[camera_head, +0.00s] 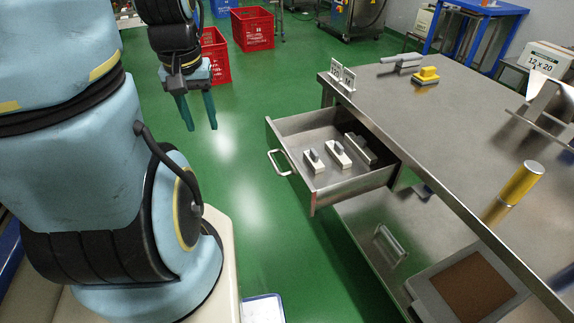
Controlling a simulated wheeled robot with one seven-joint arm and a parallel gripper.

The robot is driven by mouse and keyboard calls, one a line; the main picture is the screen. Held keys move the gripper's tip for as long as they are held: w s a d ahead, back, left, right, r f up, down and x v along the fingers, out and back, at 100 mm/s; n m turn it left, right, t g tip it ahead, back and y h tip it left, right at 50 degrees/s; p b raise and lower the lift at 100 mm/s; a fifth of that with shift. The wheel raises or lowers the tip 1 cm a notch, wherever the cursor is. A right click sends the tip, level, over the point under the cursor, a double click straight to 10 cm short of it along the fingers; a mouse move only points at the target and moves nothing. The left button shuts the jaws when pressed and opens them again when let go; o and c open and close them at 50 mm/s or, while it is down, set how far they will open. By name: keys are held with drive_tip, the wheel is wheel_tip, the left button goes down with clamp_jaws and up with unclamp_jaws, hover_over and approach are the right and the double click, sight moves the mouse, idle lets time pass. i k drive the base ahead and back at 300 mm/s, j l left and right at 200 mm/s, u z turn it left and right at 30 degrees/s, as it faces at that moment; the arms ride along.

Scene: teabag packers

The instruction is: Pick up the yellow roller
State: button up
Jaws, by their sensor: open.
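The yellow roller (521,184) looks like a yellow cylinder with a silvery end. It stands tilted on the steel table (455,140), near its front edge at the right of the view, and its reflection shows below it. My gripper (200,126) hangs at the upper left, over the green floor and left of the open drawer. Its two teal fingers point down, apart, with nothing between them. It is far from the roller, with the drawer and table between them.
An open drawer (297,177) juts out from the table and holds several small blocks with grips. A yellow handled block (426,75) and a grey tool (401,61) lie at the table's back. Red crates (252,29) stand on the floor behind. The table's middle is clear.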

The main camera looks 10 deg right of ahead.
sight(526, 177)
drive_tip(key=k+l, duration=0.55)
drive_tip(key=l, duration=0.15)
drive_tip(key=k+l, duration=0.55)
drive_tip(key=l, duration=0.1)
